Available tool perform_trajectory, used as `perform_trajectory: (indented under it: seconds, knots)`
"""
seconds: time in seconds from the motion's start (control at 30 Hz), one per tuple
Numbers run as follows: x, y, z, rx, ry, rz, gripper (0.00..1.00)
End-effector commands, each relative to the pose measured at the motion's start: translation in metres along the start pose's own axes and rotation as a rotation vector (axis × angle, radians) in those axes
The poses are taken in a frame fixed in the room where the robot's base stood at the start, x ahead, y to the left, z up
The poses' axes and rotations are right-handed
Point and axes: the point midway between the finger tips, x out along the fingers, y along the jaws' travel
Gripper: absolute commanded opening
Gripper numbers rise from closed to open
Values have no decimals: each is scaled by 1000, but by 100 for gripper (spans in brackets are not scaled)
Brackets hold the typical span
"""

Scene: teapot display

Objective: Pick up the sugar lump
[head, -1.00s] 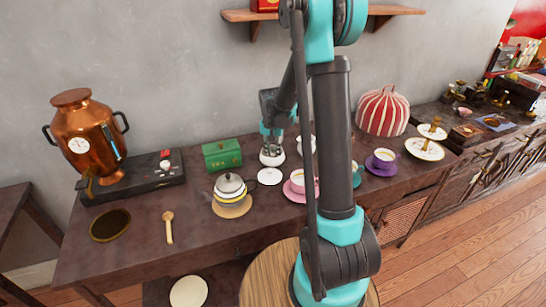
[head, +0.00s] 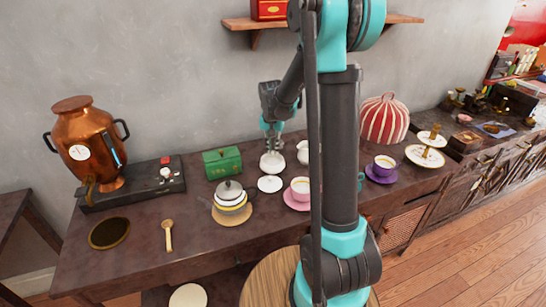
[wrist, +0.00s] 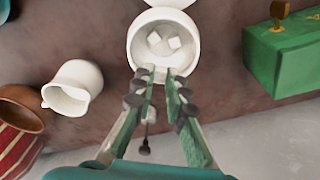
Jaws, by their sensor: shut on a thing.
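The white sugar bowl (head: 272,168) stands on the dark counter. In the wrist view the bowl (wrist: 134,52) is open, and white sugar lumps (wrist: 174,43) lie inside it. My gripper (head: 273,146) is above the bowl, pointing down. In the wrist view my gripper (wrist: 161,77) has its fingertips close together at the bowl's near rim, with a small white sugar lump (wrist: 160,75) between them. The lump is partly hidden by the fingers and hard to tell from the white bowl.
A green box (head: 222,162) stands left of the bowl and a white creamer (head: 303,153) right of it. A white disc (head: 270,184), a teapot (head: 231,199) and a pink cup (head: 300,189) are in front. A copper samovar (head: 92,150) stands at far left.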

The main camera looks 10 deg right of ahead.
Motion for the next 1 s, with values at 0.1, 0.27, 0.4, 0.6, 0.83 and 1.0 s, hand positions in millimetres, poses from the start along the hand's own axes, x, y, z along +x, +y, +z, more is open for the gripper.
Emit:
perform_trajectory:
  seconds: [0.1,0.27,0.4,0.6,0.83,1.0]
  knots:
    - [-32,0,-3,0,0,0,5]
    - [-75,0,-8,0,0,0,5]
    - [-106,0,-12,0,0,0,5]
    - [-135,0,-16,0,0,0,5]
    - [-147,0,-18,0,0,0,5]
    - [-147,0,-18,0,0,0,5]
